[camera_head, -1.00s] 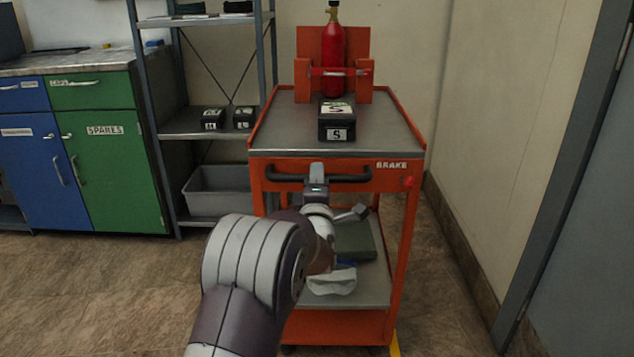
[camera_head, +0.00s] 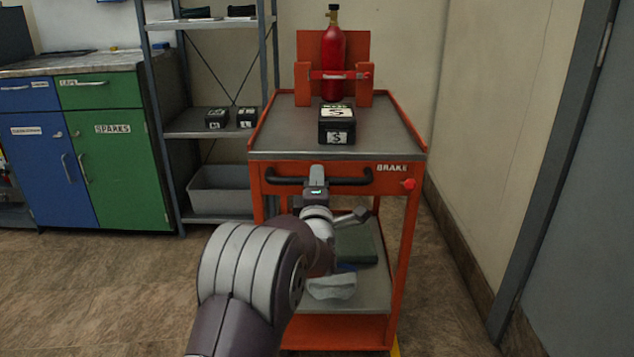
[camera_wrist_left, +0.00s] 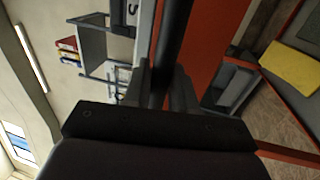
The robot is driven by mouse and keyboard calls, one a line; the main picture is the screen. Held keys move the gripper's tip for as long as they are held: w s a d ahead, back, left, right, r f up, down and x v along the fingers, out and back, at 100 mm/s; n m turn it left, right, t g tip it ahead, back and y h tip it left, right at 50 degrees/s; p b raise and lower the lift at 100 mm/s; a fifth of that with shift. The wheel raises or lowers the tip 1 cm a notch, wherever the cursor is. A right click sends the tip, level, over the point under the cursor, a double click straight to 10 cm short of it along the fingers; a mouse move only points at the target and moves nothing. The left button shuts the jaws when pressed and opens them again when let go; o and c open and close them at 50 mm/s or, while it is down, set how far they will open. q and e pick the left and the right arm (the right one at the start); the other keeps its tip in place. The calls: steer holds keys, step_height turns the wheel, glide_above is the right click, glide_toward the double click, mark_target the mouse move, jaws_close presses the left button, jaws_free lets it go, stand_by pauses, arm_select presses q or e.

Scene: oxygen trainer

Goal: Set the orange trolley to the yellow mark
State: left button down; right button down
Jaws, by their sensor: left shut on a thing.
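The orange trolley (camera_head: 335,328) stands ahead of me in the head view, with a grey top and a lower shelf. Its black push handle (camera_head: 345,181) runs across the front, beside the BRAKE label and a red knob (camera_head: 408,184). My left gripper (camera_head: 317,178) is shut on the handle; the left wrist view shows the black bar (camera_wrist_left: 172,45) between the fingers (camera_wrist_left: 160,90). A small piece of the yellow mark (camera_head: 395,348) shows on the floor by the trolley's front right foot; the rest is hidden. My right gripper is not in view.
A red cylinder (camera_head: 333,60) and a black box (camera_head: 337,125) ride on the trolley top. A grey shelf rack (camera_head: 200,128) and green cabinet (camera_head: 115,150) stand left. The wall (camera_head: 490,130) is close on the right. Floor is clear at front left.

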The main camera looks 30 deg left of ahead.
arm_select(q)
steer(key=c, duration=1.1)
jaws_free()
steer(key=shift+o, duration=0.2)
steer(key=shift+s+d, duration=0.2)
steer(key=shift+s, duration=0.1)
steer(key=p+v, duration=0.3)
steer(key=v, duration=0.9)
steer(key=shift+a+f, duration=0.1)
